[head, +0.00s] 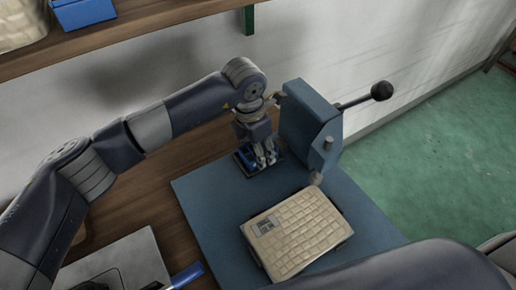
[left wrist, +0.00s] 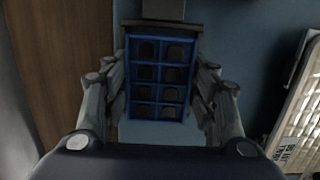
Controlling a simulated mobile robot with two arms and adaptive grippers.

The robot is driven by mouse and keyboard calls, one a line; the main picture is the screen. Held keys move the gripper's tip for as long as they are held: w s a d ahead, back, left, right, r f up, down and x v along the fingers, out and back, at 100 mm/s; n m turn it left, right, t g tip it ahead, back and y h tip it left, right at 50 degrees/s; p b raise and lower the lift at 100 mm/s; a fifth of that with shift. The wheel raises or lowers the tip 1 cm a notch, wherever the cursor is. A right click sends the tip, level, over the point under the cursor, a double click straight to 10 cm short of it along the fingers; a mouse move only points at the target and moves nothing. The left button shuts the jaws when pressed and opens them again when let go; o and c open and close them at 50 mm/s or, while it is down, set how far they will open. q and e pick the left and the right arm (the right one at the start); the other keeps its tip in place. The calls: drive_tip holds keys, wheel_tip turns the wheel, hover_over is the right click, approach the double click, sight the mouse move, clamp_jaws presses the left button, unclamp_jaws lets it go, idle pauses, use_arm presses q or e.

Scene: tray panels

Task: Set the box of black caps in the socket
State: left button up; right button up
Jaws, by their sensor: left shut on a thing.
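The box of black caps is a blue box with small compartments holding dark round caps; it shows in the left wrist view (left wrist: 158,75) and partly in the head view (head: 244,156). My left gripper (head: 265,160) points down at it from above, its fingers shut on the box from both sides. The box is at the plate's far-left edge, beside the press. A dark edge shows around it in the head view; I cannot tell whether this is the socket or whether the box is seated. My right gripper is out of view.
A blue-grey press (head: 309,125) with a black-knobbed lever (head: 381,91) stands right of my gripper. A beige gridded panel (head: 298,232) lies on the blue-grey base plate (head: 205,205). A grey tray (head: 125,262) is at lower left. A shelf (head: 130,40) runs overhead.

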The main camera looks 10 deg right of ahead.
use_arm(q)
drive_tip(key=shift+s+a+f, duration=0.1)
drive_tip(key=shift+a+f, duration=0.05)
drive_tip(key=shift+f, duration=0.3)
drive_tip(key=shift+s+a+f, duration=0.1)
drive_tip(key=shift+a+f, duration=0.05)
drive_tip(key=shift+f, duration=0.25)
drive_tip(key=o, duration=1.1)
drive_tip(key=shift+c, duration=0.2)
drive_tip(key=shift+o, duration=0.9)
drive_tip(key=shift+w+d+f, duration=0.1)
drive_tip(key=shift+w+f, duration=0.05)
drive_tip(key=shift+w+d, duration=0.1)
drive_tip(key=shift+w, duration=0.05)
